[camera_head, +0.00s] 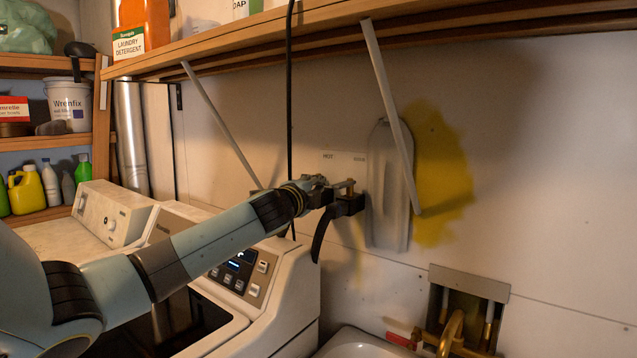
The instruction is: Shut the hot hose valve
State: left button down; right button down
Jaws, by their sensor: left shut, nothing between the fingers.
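My left gripper (345,203) reaches in from the left, in front of the wall between the washing machine and a grey ironing-board-shaped panel. It is shut with nothing held. A small metal fitting (345,184), which looks like part of the hose valve, shows just above the gripper under the wall label with HOT (328,156) on it. The gripper hides much of the valve, so I cannot tell its handle position or whether they touch. A curved black piece (319,238) hangs below; I cannot tell whether it is a hose. My right gripper is not in view.
A wooden shelf (250,38) with slanted metal braces (388,95) juts out above. A washing machine (285,275) stands below my left arm. The grey panel (388,225) is close right of the gripper. A sink (365,345) with a brass tap (452,335) is at lower right.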

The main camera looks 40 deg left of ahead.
pick_arm(q)
jog(key=shift+w+a, duration=0.15)
jog(key=shift+w, duration=0.3)
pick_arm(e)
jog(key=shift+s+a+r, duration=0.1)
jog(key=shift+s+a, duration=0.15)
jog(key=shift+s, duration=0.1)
pick_arm(q)
jog(key=shift+s+a, duration=0.15)
jog(key=shift+a, duration=0.05)
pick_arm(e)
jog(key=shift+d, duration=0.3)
